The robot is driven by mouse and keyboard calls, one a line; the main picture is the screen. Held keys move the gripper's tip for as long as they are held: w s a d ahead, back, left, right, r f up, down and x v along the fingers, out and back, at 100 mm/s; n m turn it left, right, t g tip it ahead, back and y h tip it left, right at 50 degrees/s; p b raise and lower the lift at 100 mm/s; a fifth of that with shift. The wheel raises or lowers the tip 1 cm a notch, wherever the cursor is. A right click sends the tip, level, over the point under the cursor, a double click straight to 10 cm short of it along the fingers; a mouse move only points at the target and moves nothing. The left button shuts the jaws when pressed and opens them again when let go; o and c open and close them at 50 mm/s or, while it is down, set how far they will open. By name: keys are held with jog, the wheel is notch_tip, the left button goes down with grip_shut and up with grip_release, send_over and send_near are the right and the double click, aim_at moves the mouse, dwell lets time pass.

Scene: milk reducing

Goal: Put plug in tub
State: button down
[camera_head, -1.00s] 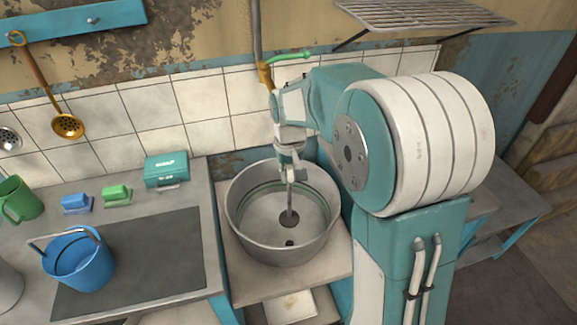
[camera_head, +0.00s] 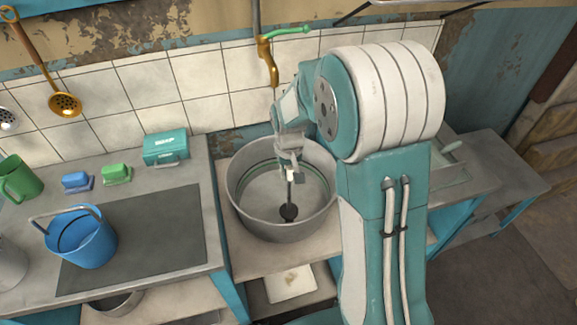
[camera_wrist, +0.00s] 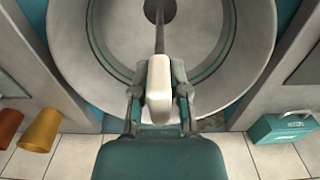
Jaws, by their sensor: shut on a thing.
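The tub (camera_head: 246,218) is a round grey metal basin with a green line inside, standing on a low counter. The plug has a dark disc (camera_head: 288,212), a thin rod and a white handle (camera_wrist: 159,85). My gripper (camera_head: 291,172) is shut on the white handle, with one finger on each side in the wrist view. The plug hangs upright inside the tub, its disc low near the bottom. The drain hole seen earlier is hidden, apparently behind or under the disc. I cannot tell whether the disc touches the floor of the tub.
A brass tap (camera_head: 266,62) with a green handle is on the tiled wall behind the tub. On the left counter stand a blue bucket (camera_head: 82,240), a teal soap box (camera_head: 166,148), blue and green brushes and a green mug (camera_head: 18,180). A lower shelf holds a pan.

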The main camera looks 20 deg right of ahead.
jog(key=shift+f, duration=2.65)
dwell(0.4)
jog(key=c, duration=0.5)
grip_release()
jog(key=shift+c, duration=0.2)
jog(key=shift+o, duration=0.3)
jog(key=o, duration=0.5)
jog(key=shift+r, duration=0.1)
jog(key=shift+r, duration=3.65)
